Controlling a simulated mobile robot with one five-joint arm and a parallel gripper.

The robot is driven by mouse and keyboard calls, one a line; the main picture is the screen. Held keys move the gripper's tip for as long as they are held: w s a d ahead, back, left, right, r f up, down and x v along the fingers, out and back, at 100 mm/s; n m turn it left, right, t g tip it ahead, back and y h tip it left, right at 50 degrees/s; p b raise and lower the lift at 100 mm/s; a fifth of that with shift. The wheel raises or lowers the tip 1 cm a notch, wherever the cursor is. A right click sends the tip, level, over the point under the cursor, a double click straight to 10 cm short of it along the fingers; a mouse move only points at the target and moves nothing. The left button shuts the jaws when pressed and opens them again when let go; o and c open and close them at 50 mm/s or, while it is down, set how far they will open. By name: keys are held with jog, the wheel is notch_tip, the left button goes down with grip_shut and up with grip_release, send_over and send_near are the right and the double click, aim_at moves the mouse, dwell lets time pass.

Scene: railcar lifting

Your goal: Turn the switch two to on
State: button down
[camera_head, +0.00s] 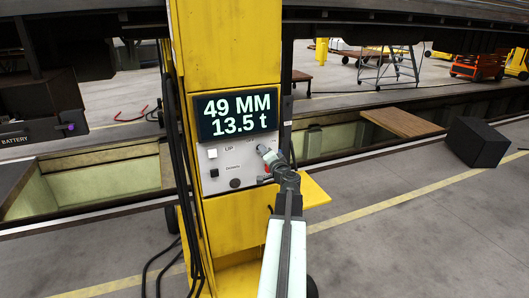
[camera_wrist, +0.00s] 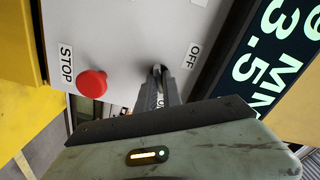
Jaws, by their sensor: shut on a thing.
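The switch (camera_wrist: 157,69) is a small dark knob on a light grey control panel (camera_wrist: 115,40), beside a label reading OFF. My gripper (camera_wrist: 160,76) is shut on it, and the fingers hide most of the knob. Partial lettering shows between the fingers, and I cannot read it surely. In the head view my gripper (camera_head: 264,152) reaches the panel's right side, just below the display. The switch's exact angle is hard to tell.
A red STOP button (camera_wrist: 92,83) sits left of my fingers in the wrist view. The display (camera_head: 237,115) reads 49 MM and 13.5 t on a yellow column (camera_head: 215,45). A white UP button (camera_head: 212,153) and black cables (camera_head: 180,150) are at the left. A yellow ledge (camera_head: 315,192) juts out at the right.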

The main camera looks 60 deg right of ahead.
jog(key=shift+s, duration=0.1)
dwell(0.3)
jog(key=c, duration=1.5)
grip_release()
jog(key=shift+s, duration=0.1)
jog(key=v, duration=0.7)
jog(key=shift+s+a, duration=0.2)
jog(key=shift+a, duration=0.05)
